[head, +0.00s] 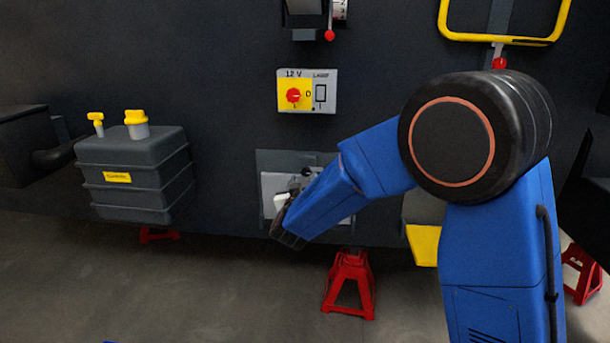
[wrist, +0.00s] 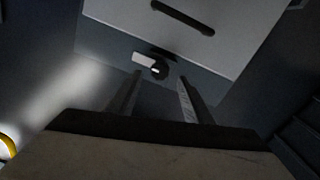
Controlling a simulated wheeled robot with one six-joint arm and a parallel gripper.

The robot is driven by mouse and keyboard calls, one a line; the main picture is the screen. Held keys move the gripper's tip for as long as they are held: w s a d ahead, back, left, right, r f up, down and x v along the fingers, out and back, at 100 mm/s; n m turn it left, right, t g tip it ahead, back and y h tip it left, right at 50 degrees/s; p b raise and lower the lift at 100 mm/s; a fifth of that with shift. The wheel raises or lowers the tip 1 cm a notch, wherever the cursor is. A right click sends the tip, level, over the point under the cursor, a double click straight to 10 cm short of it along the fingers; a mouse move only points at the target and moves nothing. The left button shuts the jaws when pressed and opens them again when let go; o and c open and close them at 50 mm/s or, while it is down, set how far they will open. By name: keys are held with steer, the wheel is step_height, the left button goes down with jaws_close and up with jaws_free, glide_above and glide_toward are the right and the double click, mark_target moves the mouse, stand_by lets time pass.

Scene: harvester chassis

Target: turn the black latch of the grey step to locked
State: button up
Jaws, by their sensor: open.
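The grey step (wrist: 215,40) fills the upper part of the wrist view, with a dark bar handle (wrist: 183,17) on its face. The black latch (wrist: 160,69) is a small round knob near the panel's lower edge, with a pale piece beside it on the left. My gripper (wrist: 160,77) is open, with one finger on each side of the latch in the picture; I cannot tell whether they touch it. In the head view the step (head: 268,185) is low on the dark wall, and my gripper (head: 287,228) and forearm cover much of it.
A 12 V switch panel (head: 307,91) with a red knob is above the step. A grey tank (head: 135,175) with yellow caps is to the left. A red stand (head: 349,285) is on the floor below. The floor at front left is clear.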

mark_target(305, 172)
steer(key=shift+w+d, duration=0.1)
steer(key=shift+w, duration=2.05)
steer(key=c, duration=1.1)
